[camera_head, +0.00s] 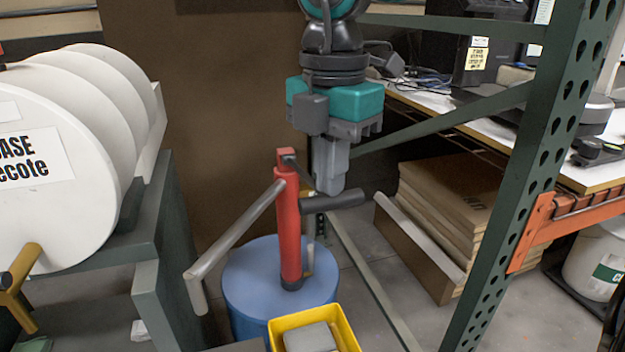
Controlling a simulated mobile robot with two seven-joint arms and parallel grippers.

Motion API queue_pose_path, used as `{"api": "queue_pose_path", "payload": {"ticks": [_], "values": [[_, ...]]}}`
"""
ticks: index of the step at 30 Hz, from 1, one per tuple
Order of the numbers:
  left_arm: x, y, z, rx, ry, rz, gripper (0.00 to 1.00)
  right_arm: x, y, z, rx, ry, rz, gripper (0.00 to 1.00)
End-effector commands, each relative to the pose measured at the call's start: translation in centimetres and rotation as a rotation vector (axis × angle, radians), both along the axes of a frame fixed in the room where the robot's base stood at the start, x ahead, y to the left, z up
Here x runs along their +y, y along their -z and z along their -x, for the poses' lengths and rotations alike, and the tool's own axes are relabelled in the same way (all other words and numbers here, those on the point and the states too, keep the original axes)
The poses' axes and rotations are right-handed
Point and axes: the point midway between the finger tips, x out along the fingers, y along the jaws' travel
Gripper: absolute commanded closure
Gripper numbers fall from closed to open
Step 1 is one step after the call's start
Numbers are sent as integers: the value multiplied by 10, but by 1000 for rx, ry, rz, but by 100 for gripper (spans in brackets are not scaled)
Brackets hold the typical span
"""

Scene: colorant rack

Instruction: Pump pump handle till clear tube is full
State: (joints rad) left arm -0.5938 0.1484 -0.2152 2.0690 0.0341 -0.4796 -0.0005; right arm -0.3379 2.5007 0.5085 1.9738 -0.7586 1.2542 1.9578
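A red hand pump (289,225) stands upright on a blue drum (240,284). A grey bent spout pipe (238,232) runs from its upper part down to the left. The pump handle, with a black grip (345,199), sticks out to the right of the pump body. My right gripper (329,188) points down from above, with its fingertips at the handle beside the red body. Its fingers overlap in this view, so I cannot tell whether they close on the handle. A thin light tube beside the pump is too small to read its fill level. My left gripper is not in view.
A yellow bin (347,329) holding a grey object stands in front of the drum. White drums (70,220) on a grey-green stand are at left. A green perforated rack post (530,160) and flat cardboard boxes (455,195) are at right.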

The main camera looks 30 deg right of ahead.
Motion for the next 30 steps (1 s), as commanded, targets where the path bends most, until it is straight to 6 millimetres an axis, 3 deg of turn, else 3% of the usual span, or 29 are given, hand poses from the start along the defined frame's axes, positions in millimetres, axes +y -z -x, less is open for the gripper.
{"api": "queue_pose_path", "payload": {"ticks": [11,30], "values": [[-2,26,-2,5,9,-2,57,0,31,0,0,0,2,100],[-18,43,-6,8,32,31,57,0,76,0,-2,0,2,100]]}}
